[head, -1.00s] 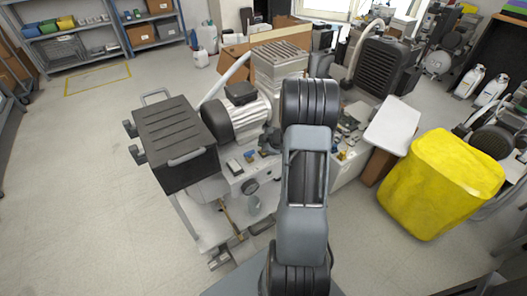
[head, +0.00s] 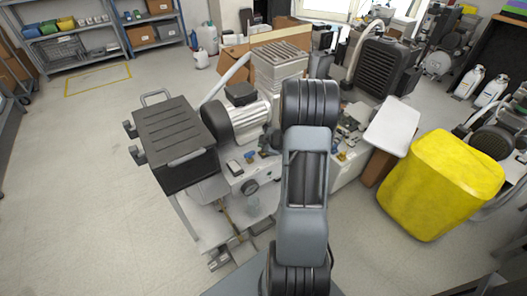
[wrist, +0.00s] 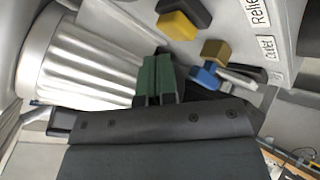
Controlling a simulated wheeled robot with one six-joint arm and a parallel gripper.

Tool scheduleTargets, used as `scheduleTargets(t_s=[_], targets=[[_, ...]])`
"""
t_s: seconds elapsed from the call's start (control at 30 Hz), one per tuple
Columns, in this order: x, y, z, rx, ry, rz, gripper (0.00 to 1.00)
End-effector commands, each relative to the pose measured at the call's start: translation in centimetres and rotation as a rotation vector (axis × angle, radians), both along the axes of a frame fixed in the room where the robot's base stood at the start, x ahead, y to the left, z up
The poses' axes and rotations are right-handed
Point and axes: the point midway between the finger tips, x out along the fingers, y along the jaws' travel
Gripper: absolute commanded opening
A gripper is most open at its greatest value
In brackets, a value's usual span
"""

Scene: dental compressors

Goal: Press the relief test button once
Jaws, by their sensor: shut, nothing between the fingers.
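In the wrist view, my gripper (wrist: 155,82) is shut and empty, its green-padded fingers together beside a light panel. To its right on the panel are a dark knob with a yellow face (wrist: 180,24), a brownish-yellow block-shaped control (wrist: 215,51) and a blue control (wrist: 204,77). A partly cut-off label starting "Relie" (wrist: 258,12) and an "Outlet" label (wrist: 268,48) lie further right. I cannot tell which control is the relief test button. In the head view, the compressor (head: 250,185) stands ahead; my arm hides the gripper and part of the panel.
A ribbed silver motor (wrist: 85,60) fills the left of the wrist view, close to the fingers. A black box (head: 175,140) stands at the machine's left. A yellow-covered object (head: 440,185) stands to the right. Open floor lies to the left.

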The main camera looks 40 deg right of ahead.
Motion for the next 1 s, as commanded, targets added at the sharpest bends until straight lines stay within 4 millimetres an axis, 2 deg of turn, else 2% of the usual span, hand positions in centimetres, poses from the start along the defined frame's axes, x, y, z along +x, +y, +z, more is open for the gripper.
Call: scheduleTargets(t_s=[0.67,1.0], targets=[[-0.01,0.00,-0.03,0.000,0.000,0.000,0.00],[-0.01,0.00,-0.84,0.001,0.000,-0.001,0.00]])
